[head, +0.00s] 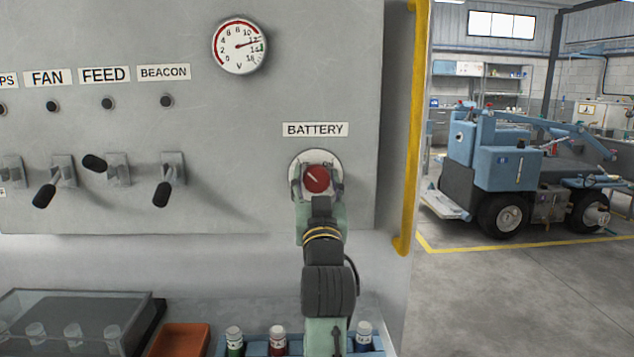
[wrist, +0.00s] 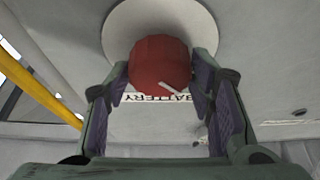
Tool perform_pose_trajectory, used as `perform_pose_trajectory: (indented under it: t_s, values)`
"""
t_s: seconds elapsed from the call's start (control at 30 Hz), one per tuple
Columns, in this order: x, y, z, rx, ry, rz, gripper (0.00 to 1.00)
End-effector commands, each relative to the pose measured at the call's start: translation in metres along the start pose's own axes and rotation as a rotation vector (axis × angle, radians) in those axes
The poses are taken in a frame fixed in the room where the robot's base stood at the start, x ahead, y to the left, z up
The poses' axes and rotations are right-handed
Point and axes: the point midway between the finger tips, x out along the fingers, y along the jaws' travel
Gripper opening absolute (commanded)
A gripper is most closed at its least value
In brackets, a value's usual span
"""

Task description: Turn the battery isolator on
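The battery isolator is a round red knob (head: 317,179) on a pale round plate (head: 298,163), under the BATTERY label (head: 315,129). A white line on the knob runs diagonally, from upper left to lower right in the head view. My gripper (head: 318,184) reaches up to the panel with one finger on each side of the knob. In the wrist view the red knob (wrist: 158,62) sits between the fingertips of my gripper (wrist: 160,78). The fingers are very close to its sides; whether both press on it I cannot tell.
A voltmeter (head: 239,45) points near 12. Several toggle switches (head: 118,170) line the panel on the left. A yellow rail (head: 413,130) stands right of the panel. Below are a clear-lidded case (head: 75,315), an orange tray (head: 179,340) and a blue rack of bottles (head: 258,343).

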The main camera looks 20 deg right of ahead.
Motion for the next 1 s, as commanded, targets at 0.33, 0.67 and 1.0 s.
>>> perform_pose_trajectory:
  t_s: [0.33,0.67,1.0]
  values:
    - [-0.0001,0.0000,0.0000,0.000,0.000,0.000,0.24]
    - [0.0000,-0.0006,-0.0001,0.018,0.000,0.006,0.17]
    - [0.0005,-0.0018,-0.0007,0.188,-0.001,0.075,0.17]
